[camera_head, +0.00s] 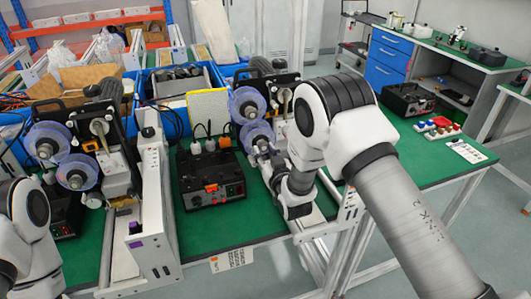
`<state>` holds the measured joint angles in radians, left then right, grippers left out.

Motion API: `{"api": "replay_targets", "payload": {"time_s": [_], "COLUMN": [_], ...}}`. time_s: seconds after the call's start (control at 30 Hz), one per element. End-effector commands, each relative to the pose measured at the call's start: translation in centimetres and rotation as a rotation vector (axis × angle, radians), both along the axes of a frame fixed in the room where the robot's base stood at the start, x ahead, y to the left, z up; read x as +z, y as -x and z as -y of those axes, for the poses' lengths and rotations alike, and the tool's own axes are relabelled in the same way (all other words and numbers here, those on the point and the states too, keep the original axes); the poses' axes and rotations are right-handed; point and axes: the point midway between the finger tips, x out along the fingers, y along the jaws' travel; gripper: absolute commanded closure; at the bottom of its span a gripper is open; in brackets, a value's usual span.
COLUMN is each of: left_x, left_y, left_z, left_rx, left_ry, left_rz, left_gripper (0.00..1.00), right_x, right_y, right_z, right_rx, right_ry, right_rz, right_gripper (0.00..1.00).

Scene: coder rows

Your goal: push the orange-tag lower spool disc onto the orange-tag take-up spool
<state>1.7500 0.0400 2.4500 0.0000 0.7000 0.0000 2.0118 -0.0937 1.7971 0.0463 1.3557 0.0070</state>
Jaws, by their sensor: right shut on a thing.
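The lower spool disc (256,131), bluish and translucent, is upright on the face of the right-hand coder, just below the upper disc (247,103). My right gripper (263,151) is shut at the lower disc's front, low on its face. The take-up spool behind this disc is hidden, so I cannot tell how far the disc sits on it. I cannot make out an orange tag on this coder. My left arm shows at the lower left edge, but its gripper is out of view.
A black control box (213,178) with orange parts stands left of my right gripper. Blue bins are behind. The green bench (225,233) is clear in front of the box.

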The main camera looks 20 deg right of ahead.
Motion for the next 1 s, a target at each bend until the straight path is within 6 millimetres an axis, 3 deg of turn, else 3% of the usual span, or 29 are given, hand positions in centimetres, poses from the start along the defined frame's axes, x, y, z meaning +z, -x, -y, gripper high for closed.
{"api": "replay_targets", "payload": {"time_s": [0.7,0.73,0.8,1.0], "left_x": [-0.46,-0.46,-0.46,-0.46], "left_y": [0.0,0.0,0.0,0.0], "left_z": [0.0,0.0,0.0,0.0], "left_rx": [0.0,0.0,0.0,0.0], "left_ry": [0.0,0.0,0.0,0.0], "left_rz": [0.0,0.0,0.0,0.0], "left_gripper": [0.6,0.6,0.6,0.6], "right_x": [0.02,0.02,0.01,0.0], "right_y": [-1.01,-1.01,-1.0,-1.0], "right_z": [-0.04,-0.04,-0.04,-0.04], "right_rx": [0.0,0.0,0.0,0.0], "right_ry": [0.0,0.0,0.0,0.0], "right_rz": [0.0,0.0,0.0,0.0], "right_gripper": [1.0,0.63,0.38,0.37]}}
